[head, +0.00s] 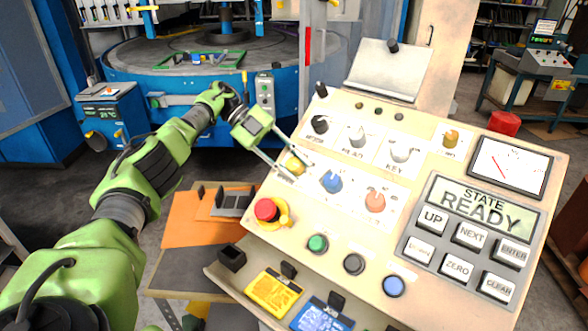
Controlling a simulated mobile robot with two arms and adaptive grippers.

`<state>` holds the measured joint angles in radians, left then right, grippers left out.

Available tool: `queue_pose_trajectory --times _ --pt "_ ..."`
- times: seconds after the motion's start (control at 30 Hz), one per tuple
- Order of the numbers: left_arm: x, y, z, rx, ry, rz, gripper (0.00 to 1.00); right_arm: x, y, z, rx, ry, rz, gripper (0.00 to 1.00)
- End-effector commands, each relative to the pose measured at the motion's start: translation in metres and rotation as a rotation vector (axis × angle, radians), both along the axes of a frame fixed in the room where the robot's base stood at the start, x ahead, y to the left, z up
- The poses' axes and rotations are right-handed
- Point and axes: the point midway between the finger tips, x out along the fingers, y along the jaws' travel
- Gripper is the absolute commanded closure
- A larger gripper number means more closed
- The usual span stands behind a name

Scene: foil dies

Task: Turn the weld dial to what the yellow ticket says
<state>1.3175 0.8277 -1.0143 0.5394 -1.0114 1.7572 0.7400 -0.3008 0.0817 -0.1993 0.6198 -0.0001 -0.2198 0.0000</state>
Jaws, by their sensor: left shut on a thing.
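A tilted cream control panel (330,232) fills the right half of the head view. My left gripper (294,165) reaches in from the left and is shut on the yellow dial (296,160), which its fingers partly cover. Beside it on the same row are a blue dial (331,181) and an orange-red dial (375,201). I cannot read which one is labelled weld. The yellow ticket (272,295) stands on the ledge below the panel; its writing is too small to read. My right gripper is not in view.
A black knob (320,124) and pale knobs sit above the dials. A red emergency button (267,210) and several round buttons lie below. A keypad with a READY display (481,212) is at right. A blue ticket (322,315) stands next to the yellow one.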

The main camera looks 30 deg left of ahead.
Motion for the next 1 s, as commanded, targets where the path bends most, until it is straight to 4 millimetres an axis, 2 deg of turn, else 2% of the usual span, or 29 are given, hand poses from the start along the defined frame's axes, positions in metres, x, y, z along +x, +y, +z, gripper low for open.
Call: queue_pose_trajectory --times 0.63,0.67,0.7,1.0 --pt "-0.0009 -0.0011 -0.0011 0.026 0.001 -0.041 0.96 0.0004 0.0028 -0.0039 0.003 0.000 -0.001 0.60" --pt "-0.0009 -0.0011 -0.0012 0.026 0.001 -0.041 0.66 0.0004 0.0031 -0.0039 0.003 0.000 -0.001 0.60" --pt "-0.0009 -0.0011 -0.0011 0.026 0.001 -0.041 0.57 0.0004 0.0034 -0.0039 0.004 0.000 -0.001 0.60" --pt "-0.0004 -0.0005 -0.0006 0.026 -0.002 -0.038 0.57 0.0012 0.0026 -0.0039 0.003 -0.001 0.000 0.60"
